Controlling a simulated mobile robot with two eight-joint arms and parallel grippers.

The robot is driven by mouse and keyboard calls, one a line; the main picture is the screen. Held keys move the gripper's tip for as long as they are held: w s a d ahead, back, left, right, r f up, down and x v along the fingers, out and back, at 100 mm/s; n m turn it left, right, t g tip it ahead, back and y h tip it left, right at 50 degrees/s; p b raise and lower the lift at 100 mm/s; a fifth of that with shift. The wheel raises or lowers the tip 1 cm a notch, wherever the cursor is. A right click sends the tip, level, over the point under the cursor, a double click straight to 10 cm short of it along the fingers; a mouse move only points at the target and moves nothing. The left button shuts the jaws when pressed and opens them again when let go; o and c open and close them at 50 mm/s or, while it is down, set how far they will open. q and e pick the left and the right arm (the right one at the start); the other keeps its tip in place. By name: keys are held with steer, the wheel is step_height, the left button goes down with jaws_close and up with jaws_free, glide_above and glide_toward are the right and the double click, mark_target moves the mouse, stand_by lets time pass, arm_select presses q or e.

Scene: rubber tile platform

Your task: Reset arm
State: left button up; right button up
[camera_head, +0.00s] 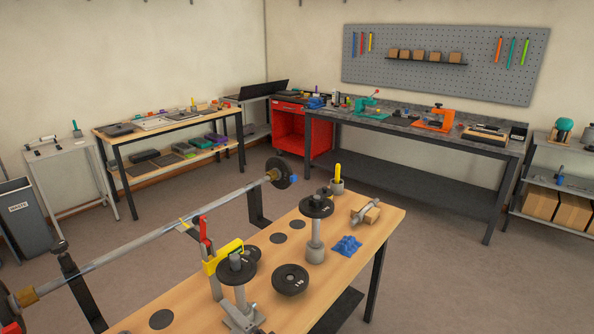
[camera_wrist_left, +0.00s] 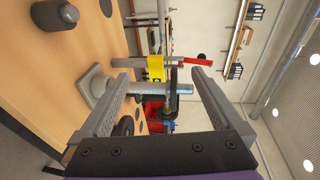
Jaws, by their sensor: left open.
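My left gripper (camera_wrist_left: 160,80) shows in the left wrist view with its two grey fingers spread wide apart. Nothing is clearly held between them. A grey upright stand (camera_wrist_left: 92,88) with a square base is seen past the fingers. In the head view, a post topped by a black disc (camera_head: 237,268) stands at the table's near edge, beside a yellow block (camera_head: 226,256) with a red lever (camera_head: 205,231). Grey parts by this post overlap, and I cannot clearly separate my gripper from them. My right gripper is in neither view.
Open floor (camera_head: 440,268) lies right of the table.

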arm_select(q)
steer(key=s+a+f+n+g+h+p, duration=0.2)
steer(key=s+a+f+n+g+h, duration=0.3)
steer(key=s+a, duration=0.35)
steer(key=s+d+f+n+h+p, duration=0.1)
steer(key=s+d+n+h, duration=0.1)
steer(key=s+h, duration=0.1)
steer(key=s+d+f+n+g+h+p, duration=0.1)
steer(key=s+d+h, duration=0.2)
steer(key=s, duration=0.3)
steer(key=shift+s+n, duration=0.15)
steer(key=shift+n, duration=0.25)
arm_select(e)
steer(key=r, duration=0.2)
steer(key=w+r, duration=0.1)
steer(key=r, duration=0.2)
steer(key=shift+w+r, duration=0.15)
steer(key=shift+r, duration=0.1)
arm_select(q)
steer(key=shift+c, duration=0.3)
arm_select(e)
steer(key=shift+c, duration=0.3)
